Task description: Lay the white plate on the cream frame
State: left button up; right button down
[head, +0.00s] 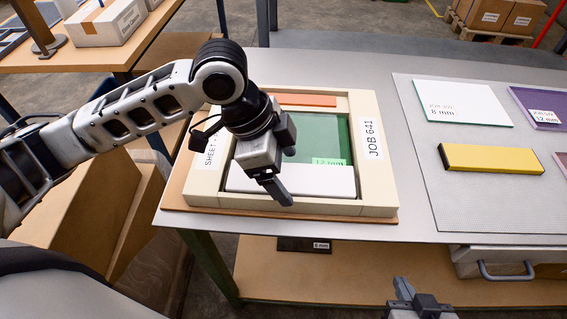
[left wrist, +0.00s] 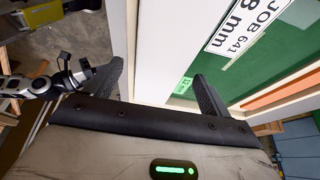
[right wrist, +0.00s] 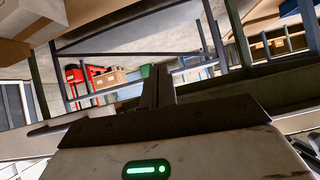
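The white plate (head: 470,112), with an "8 mm" label, lies flat on the grey mat on the right of the table. The cream frame (head: 377,185) stands on a brown board to its left, with a "JOB 641" label on its right side. Inside the frame are a green sheet (head: 318,128), an orange strip (head: 303,100) at the back and a white block (head: 325,180) at the front. My left gripper (head: 277,190) is open and empty above the white block. Its separated fingers show in the left wrist view (left wrist: 162,88). My right gripper (head: 408,290) is shut and empty, low before the table.
A yellow block (head: 490,159) lies in front of the white plate on the mat (head: 425,150). A purple plate (head: 545,95) lies to the right of the plate. Bare table top lies between frame and mat. A drawer handle (head: 505,272) juts out below the table front.

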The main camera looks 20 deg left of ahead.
pick_arm(q)
jog(key=p+v, duration=0.2)
jog(key=v, duration=1.4)
pick_arm(e)
jog(key=shift+d+r, duration=0.15)
jog(key=shift+d, duration=0.05)
pick_arm(q)
jog(key=shift+f, duration=0.1)
pick_arm(e)
jog(key=shift+s, duration=0.1)
pick_arm(q)
jog(key=shift+s, duration=0.1)
